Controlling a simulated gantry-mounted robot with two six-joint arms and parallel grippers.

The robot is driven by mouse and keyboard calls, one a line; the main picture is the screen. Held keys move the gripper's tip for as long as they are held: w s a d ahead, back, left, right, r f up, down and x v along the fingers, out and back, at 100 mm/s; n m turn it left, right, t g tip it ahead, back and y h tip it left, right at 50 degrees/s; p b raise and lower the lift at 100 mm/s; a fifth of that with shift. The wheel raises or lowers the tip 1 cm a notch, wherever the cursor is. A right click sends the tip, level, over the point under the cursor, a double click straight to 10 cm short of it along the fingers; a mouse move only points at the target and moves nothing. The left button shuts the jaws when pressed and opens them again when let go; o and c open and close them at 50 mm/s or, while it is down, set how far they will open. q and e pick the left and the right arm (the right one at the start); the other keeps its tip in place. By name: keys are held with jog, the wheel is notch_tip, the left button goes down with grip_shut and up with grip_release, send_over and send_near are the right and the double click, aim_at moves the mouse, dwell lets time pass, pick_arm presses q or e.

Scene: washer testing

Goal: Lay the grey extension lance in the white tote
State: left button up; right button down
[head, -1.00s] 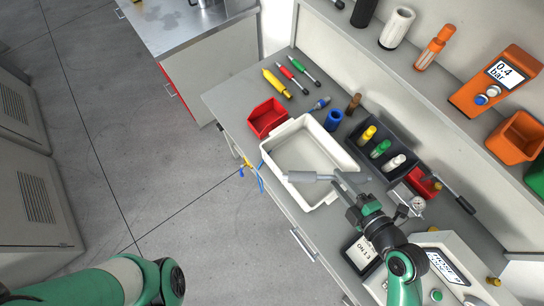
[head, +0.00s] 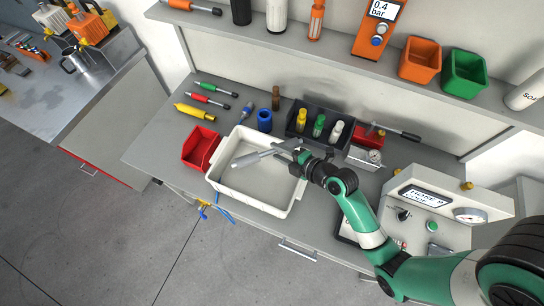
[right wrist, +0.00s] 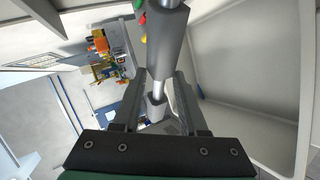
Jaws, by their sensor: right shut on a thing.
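The grey extension lance (head: 247,160) is in my right gripper (head: 301,157). The lance appears raised above the tote floor; the exact height is hard to tell. My left gripper is out of view.
A red bin (head: 200,148) stands left of the tote. A blue cup (head: 264,121) and a dark rack (head: 337,133) with coloured pieces stand behind it. A gauge block (head: 364,157) is to the right. A blue-and-yellow cord (head: 216,208) hangs at the front edge.

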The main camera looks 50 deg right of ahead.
notch_tip(320, 180, down, 7)
jog(key=w+b, duration=0.1)
jog(key=w, duration=0.1)
jog(key=shift+w+d+r, duration=0.15)
jog(key=shift+w+d, duration=0.2)
jog(key=shift+w, duration=0.05)
jog(key=shift+f+b, duration=0.35)
jog(key=shift+b, duration=0.25)
jog(key=shift+c, duration=2.2)
grip_release()
jog(key=d+p+v, duration=0.1)
jog(key=p+v, duration=0.1)
jog(key=v, duration=1)
jog(key=shift+a+r, duration=0.4)
jog(key=shift+a, duration=0.15)
